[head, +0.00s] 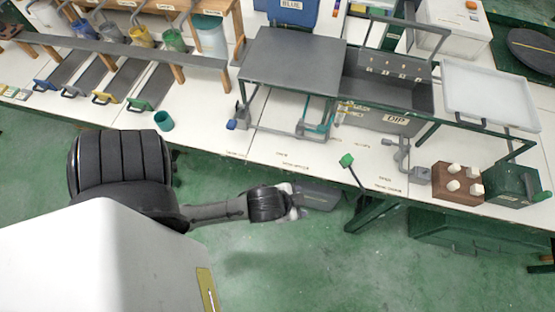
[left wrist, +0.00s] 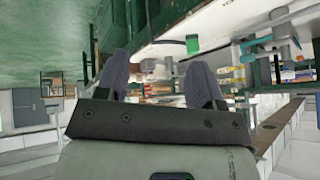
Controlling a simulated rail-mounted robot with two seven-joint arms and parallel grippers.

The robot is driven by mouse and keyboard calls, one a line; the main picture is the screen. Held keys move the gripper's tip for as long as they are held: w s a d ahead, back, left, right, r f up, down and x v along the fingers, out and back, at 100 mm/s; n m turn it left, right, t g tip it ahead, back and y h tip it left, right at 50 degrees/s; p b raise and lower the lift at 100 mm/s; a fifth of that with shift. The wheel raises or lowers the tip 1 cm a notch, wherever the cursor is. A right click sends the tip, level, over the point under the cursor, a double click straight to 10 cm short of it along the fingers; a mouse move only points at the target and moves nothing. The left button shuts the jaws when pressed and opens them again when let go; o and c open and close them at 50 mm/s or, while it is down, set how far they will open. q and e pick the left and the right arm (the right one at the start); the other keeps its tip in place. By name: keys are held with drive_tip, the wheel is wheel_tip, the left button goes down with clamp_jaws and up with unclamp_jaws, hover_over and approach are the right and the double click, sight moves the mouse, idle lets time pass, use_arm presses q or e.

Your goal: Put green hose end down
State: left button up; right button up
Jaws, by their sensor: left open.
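The green hose end (head: 346,160) is a small green block on a thin dark hose. It shows over the table's front edge, and the hose runs down and right from it past the edge. I cannot tell whether it rests on the table. My left gripper (head: 335,198) is in front of the table edge, below and left of the green end, apart from it. In the left wrist view my two fingers (left wrist: 158,65) are spread with nothing between them. The green end (left wrist: 192,43) shows there beyond the right finger. My right gripper is out of view.
The white table (head: 262,146) holds a dark raised plate (head: 290,60), a grey DIP tank (head: 385,118), a white tray (head: 490,92) and a brown block with white knobs (head: 440,182). A teal cup (head: 163,121) stands at left. Green floor in front is open.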

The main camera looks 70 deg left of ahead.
use_arm(q)
drive_tip(key=s+f+g+h, duration=0.1)
drive_tip(key=s+g, duration=0.2)
drive_tip(key=s, duration=0.4)
drive_tip(key=shift+d, duration=0.4)
drive_tip(key=shift+s, duration=0.1)
